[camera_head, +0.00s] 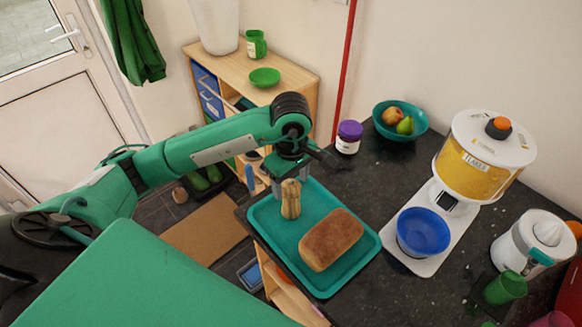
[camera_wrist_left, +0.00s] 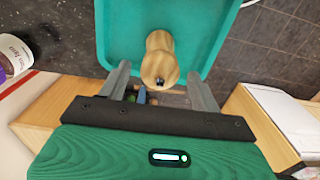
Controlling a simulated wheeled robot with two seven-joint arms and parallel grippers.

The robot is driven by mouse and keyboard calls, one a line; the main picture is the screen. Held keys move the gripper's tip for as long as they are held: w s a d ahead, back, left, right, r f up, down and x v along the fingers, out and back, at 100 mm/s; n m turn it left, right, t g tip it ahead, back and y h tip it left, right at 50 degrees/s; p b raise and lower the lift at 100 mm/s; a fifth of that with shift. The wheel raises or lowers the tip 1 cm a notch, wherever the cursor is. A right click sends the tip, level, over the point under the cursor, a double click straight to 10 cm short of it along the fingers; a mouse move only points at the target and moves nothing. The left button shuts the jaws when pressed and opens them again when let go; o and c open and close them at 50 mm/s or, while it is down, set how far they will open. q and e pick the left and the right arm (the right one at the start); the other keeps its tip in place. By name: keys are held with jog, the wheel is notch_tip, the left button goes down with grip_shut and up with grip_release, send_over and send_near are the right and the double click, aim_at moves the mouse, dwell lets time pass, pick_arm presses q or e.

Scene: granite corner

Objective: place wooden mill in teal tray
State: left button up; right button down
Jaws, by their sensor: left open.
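The wooden mill (camera_head: 291,199) stands in the far left part of the teal tray (camera_head: 331,287), near its back left edge. In the left wrist view the mill (camera_wrist_left: 160,62) lies between and just beyond the two fingers, over the tray (camera_wrist_left: 215,22). My left gripper (camera_head: 283,182) is right behind the mill in the head view, and its fingers (camera_wrist_left: 160,88) are spread apart in the wrist view. I cannot tell whether a finger touches the mill. My right gripper is not in view.
A bread loaf (camera_head: 331,240) lies in the tray, to the right of the mill. A flakes dispenser (camera_head: 484,160) with a blue bowl (camera_head: 423,234) stands to the right. A purple-lidded jar (camera_head: 348,138) and a fruit bowl (camera_head: 400,121) stand behind. The granite counter's left edge is close to the tray.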

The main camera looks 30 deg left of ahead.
pick_arm(q)
notch_tip(320, 180, up, 4)
jog(key=shift+r+b, duration=0.25)
jog(key=shift+b, duration=0.3)
jog(key=shift+r, duration=1.05)
jog(key=shift+s+f, duration=0.1)
